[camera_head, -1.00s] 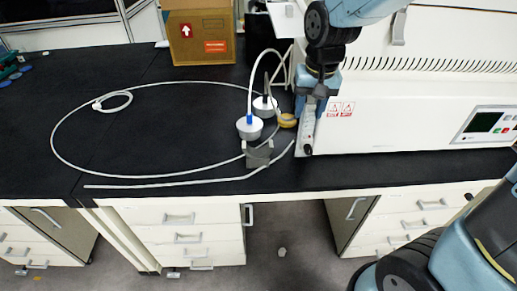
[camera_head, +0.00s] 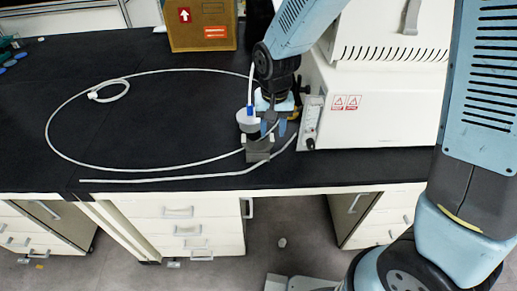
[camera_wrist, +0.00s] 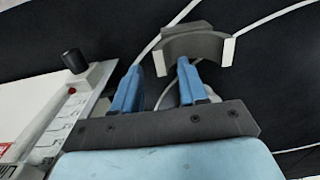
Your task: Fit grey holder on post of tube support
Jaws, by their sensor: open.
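The grey holder (camera_head: 259,149) is a grey block near the front edge of the black bench in the head view. In the wrist view it shows as a curved grey piece (camera_wrist: 197,47) with pale end faces, just beyond my fingertips. My gripper (camera_head: 273,128) points down right behind and beside it. I cannot tell whether a finger touches the holder. A white-capped vessel (camera_head: 247,121) with a blue fitting stands behind the holder. I cannot make out the tube support's post; my arm hides that area.
A long white tube (camera_head: 130,179) loops across the bench and passes by the holder. The white freeze dryer (camera_head: 385,120) stands close on the right, its side panel (camera_head: 311,118) next to my gripper. A cardboard box (camera_head: 203,27) stands behind. The bench (camera_head: 100,120) at left is mostly clear.

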